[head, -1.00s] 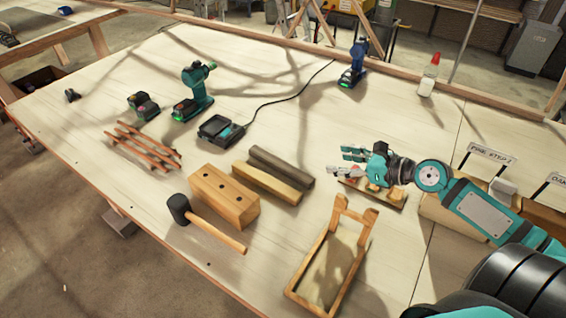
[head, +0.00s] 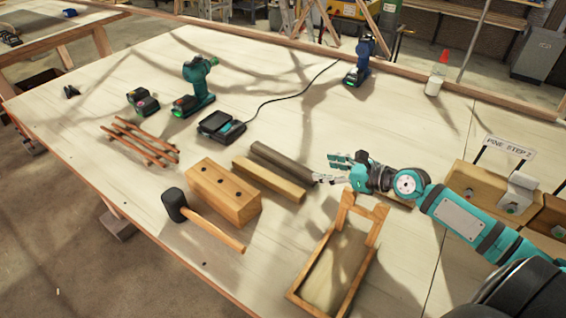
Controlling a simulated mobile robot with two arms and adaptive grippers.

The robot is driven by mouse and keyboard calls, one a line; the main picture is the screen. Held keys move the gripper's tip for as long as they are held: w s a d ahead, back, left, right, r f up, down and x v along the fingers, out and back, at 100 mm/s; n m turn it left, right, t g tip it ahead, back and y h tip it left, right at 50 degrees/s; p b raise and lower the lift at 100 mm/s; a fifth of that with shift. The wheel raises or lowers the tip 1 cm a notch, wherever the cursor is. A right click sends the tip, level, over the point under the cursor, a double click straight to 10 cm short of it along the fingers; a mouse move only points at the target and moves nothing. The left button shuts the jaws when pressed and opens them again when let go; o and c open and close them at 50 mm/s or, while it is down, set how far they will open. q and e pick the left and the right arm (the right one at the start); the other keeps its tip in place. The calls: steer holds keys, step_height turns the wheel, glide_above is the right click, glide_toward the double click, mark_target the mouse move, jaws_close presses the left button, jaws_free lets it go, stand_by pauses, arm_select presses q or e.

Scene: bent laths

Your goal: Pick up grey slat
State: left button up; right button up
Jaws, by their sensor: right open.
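The grey slat (head: 283,164) is a dark grey-brown strip lying on the light wooden table, slanting down to the right. A paler, yellowish wooden slat (head: 268,181) lies close along its near side. My right gripper (head: 325,169) is open and empty, with its fingers pointing left. It is just beyond the right end of the grey slat; whether a fingertip touches it, I cannot tell. My left gripper is not in view.
A wooden block with holes (head: 222,192) and a mallet (head: 205,220) lie to the left and nearer. A wooden frame (head: 293,289) stands in front of the gripper. A charger (head: 221,126) and green drill (head: 196,88) are further back. A board lies partly hidden under my right arm.

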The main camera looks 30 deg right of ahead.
glide_toward(290, 163)
steer(key=x, duration=0.3)
steer(key=shift+w+d+f, duration=0.1)
steer(key=shift+w+d, duration=0.05)
steer(key=shift+x, duration=0.75)
steer(key=x, duration=0.4)
steer(key=shift+w+a+f, duration=0.1)
steer(key=shift+w+a, duration=0.05)
steer(key=shift+a, duration=0.15)
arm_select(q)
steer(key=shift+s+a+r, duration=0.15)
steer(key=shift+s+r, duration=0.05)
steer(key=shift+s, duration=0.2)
arm_select(e)
steer(key=shift+c, duration=0.2)
steer(key=shift+c, duration=1)
jaws_close()
